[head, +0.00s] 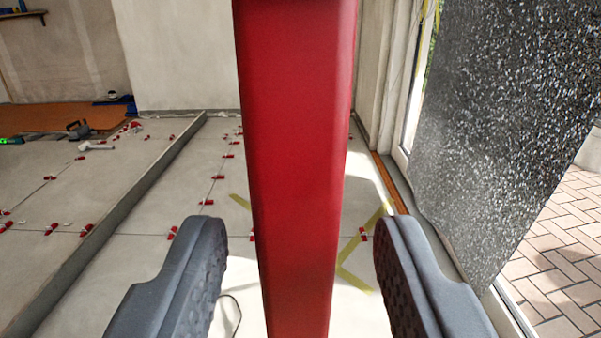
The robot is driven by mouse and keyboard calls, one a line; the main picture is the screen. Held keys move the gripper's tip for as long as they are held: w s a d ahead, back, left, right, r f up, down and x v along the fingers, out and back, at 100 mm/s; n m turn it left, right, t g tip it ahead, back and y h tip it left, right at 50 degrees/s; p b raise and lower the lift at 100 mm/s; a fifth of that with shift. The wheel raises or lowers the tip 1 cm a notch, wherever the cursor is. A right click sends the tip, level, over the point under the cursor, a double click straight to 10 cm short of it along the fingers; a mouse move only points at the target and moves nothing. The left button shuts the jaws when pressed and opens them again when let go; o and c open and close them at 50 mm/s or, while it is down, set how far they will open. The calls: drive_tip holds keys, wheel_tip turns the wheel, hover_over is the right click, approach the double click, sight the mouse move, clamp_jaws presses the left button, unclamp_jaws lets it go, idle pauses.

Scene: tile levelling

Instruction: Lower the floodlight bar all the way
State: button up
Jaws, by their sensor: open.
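A large red upright bar (293,170) fills the middle of the head view, from the top edge to the bottom edge, very close to the camera. I cannot tell whether it is part of the floodlight's stand or something else. No lamp head shows in this view. My gripper (290,250) is open, one dark ridged finger on the left and one on the right. The red bar appears between the two fingers with a gap on each side, and neither finger visibly touches it. The bar hides part of the floor and wall behind it.
Grey floor tiles (60,270) carry several small red clips (208,202). A long straight strip (130,202) lies on the left. Yellow tape (355,280) marks the floor. A speckled dark panel (505,110) hangs or leans at right by the doorway. Tools lie at the far left.

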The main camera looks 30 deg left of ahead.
drive_tip(key=shift+x, duration=1.2)
drive_tip(key=c, duration=0.9)
clamp_jaws()
